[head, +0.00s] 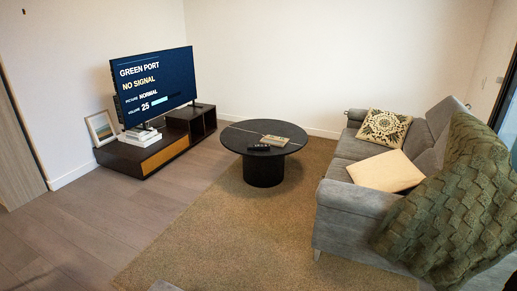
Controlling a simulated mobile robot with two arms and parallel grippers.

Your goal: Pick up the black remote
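A small black remote (259,147) lies on the round black coffee table (238,136), near the table's middle. A book or magazine (275,141) lies right beside it, on its right. The table stands at some distance from me, on the edge of the rug. Neither of my grippers can be made out in the head view. A small grey shape at the bottom edge is too cut off to identify.
A brown shag rug (250,220) covers the middle floor. A grey sofa (334,198) with cushions and a green knitted throw (450,210) stands on the right. A low TV stand (130,160) with a television (152,88) is at left. Wood floor (110,225) at left is clear.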

